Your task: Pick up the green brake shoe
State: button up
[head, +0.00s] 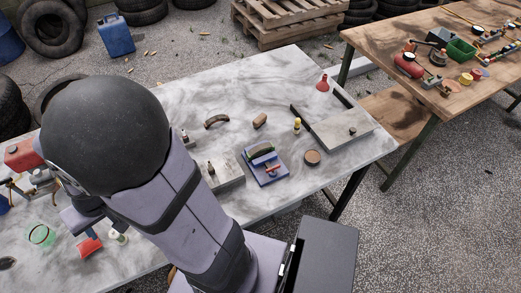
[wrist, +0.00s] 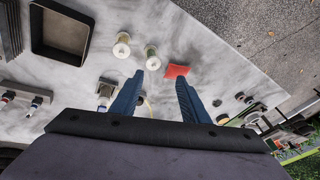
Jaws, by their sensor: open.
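The green brake shoe (head: 261,151) is a small curved piece lying on a blue fixture (head: 275,177) near the middle of the table. My gripper (wrist: 160,76) is open, with its two blue fingers apart and nothing between the tips. It is over the left part of the table, well away from the green brake shoe. The shoe cannot be made out in the wrist view. In the head view my arm hides part of the table's left side.
Two brown curved pieces (head: 216,121) (head: 260,120) lie behind the fixture. A grey block (head: 225,172) stands to its left, and a brown disc (head: 312,157) and yellow bottle (head: 297,124) to its right. A red piece (wrist: 176,71) and white spools (wrist: 122,47) lie near my gripper.

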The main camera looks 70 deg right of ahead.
jog(key=w+d+f+m+t+h, duration=0.25)
jog(key=w+d+m, duration=0.35)
jog(key=d, duration=0.4)
jog(key=s+d+f+m+g+h+b, duration=0.2)
jog(key=d+m+h, duration=0.45)
jog(key=d, duration=1.15)
jog(key=m+g, duration=1)
jog(key=g, duration=0.3)
send_near(260, 147)
jog(key=shift+s+f, duration=0.2)
jog(key=shift+f, duration=0.35)
jog(key=shift+s, duration=0.2)
jog(key=shift+s+d+f+p, duration=0.25)
jog(key=shift+s+d+p, duration=0.1)
jog(key=shift+d, duration=0.05)
jog(key=shift+d+r+p+x, duration=0.1)
jog(key=shift+p+x, duration=0.4)
jog(key=shift+x, duration=1)
jog(key=shift+d+r+p+x, duration=0.1)
jog(key=shift+p+x, duration=0.35)
jog(key=shift+x, duration=1.1)
